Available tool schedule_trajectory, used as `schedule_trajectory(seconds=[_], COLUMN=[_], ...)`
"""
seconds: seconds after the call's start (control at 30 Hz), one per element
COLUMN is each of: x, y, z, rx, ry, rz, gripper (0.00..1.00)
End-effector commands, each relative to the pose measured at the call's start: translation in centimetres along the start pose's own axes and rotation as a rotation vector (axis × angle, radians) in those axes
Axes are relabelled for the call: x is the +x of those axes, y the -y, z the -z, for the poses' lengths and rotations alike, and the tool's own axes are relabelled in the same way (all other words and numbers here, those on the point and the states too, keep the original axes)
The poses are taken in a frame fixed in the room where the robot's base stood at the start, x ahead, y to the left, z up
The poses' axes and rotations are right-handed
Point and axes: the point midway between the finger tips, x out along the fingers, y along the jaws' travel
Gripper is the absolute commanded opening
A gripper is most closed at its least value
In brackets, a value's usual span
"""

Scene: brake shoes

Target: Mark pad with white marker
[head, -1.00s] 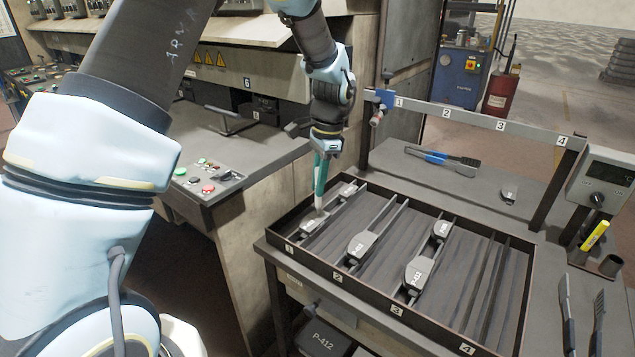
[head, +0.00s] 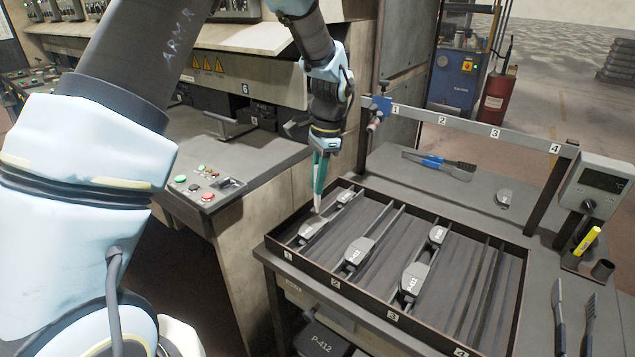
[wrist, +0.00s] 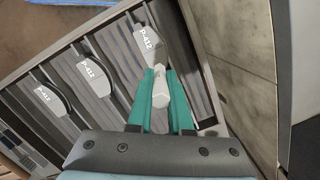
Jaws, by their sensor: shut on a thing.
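My gripper (head: 319,180) has teal fingers and is shut on a white marker (head: 317,203). It points down over lane 1 of the dark tray (head: 375,308). The marker's tip is close to the grey pad (head: 312,230) in lane 1; I cannot tell whether they touch. In the wrist view the white marker (wrist: 161,98) sits between the fingers, by a pad labelled P-412 (wrist: 148,40). Lane 2 holds a labelled pad (head: 356,253). Lane 3 holds a labelled pad (head: 413,277) and a smaller piece (head: 437,235) behind it. Lane 4 is empty.
A yellow marker (head: 587,241) stands in a holder at the right, below a gauge box (head: 600,188). A numbered rail (head: 470,128) spans behind the tray. A button panel (head: 208,185) is at the left.

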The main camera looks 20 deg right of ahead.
Motion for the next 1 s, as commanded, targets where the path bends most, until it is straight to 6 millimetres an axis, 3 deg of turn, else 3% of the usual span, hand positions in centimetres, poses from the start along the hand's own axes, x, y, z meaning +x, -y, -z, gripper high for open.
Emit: schedule_trajectory(seconds=[0.53, 0.87, 1.0], x=[-4.4, -4.4, -3.2], y=[0.0, 0.0, 0.9], z=[-0.7, -0.7, -1.9], rx=[-0.001, -0.002, -0.058], ry=[0.000, 0.000, -0.002], rz=[0.000, 0.000, -0.013], gripper=[0.00, 0.00, 0.00])
